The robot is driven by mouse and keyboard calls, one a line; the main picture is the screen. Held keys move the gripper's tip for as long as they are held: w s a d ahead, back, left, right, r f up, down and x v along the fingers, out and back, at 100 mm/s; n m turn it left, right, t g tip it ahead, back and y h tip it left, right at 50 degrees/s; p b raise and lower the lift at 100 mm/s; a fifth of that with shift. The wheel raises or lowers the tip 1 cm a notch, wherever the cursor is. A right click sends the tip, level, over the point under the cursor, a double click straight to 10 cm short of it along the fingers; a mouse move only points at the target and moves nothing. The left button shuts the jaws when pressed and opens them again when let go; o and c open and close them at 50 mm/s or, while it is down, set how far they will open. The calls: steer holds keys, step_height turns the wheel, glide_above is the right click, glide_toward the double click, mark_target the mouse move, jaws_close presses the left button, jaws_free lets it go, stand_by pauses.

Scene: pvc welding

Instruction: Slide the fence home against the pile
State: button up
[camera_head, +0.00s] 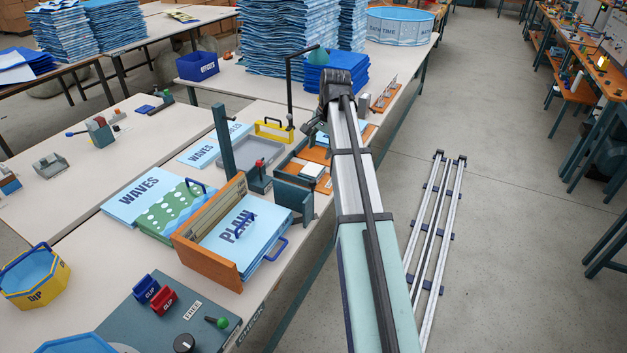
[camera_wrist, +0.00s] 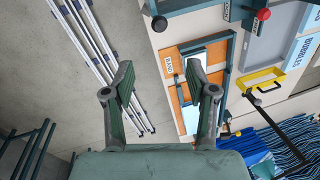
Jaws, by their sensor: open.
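In the head view a pile of light blue sheets marked PLAIN (camera_head: 237,240) lies against an upright orange wooden board (camera_head: 207,222), with a blue handle at its right. Behind it is an orange station with a pale pile (camera_head: 313,170) and dark teal upright plates (camera_head: 294,196). In the wrist view an orange base (camera_wrist: 180,98) carries pale sheets, with grey-teal bars around it. I cannot tell for certain which part is the fence. My gripper (camera_wrist: 160,78) is open and empty, with floor and the orange base's edge beyond its fingers.
A post with a red knob (camera_wrist: 262,16), a grey tray (camera_head: 256,153) and a yellow handle (camera_head: 273,130) stand near the stations. Tall blue stacks (camera_head: 287,45) fill the back table. Pale rails (camera_head: 435,225) lie on the floor at right, with clear floor around.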

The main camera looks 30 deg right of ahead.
mark_target(313, 180)
steer(key=w+f+p, duration=0.1)
steer(key=f, duration=0.4)
steer(key=a+f+p, duration=0.1)
steer(key=f, duration=0.4)
steer(key=w+f+p, duration=0.1)
steer(key=f, duration=0.5)
steer(key=shift+w+a+p, duration=0.25)
steer(key=shift+w+p, duration=0.05)
jaws_close()
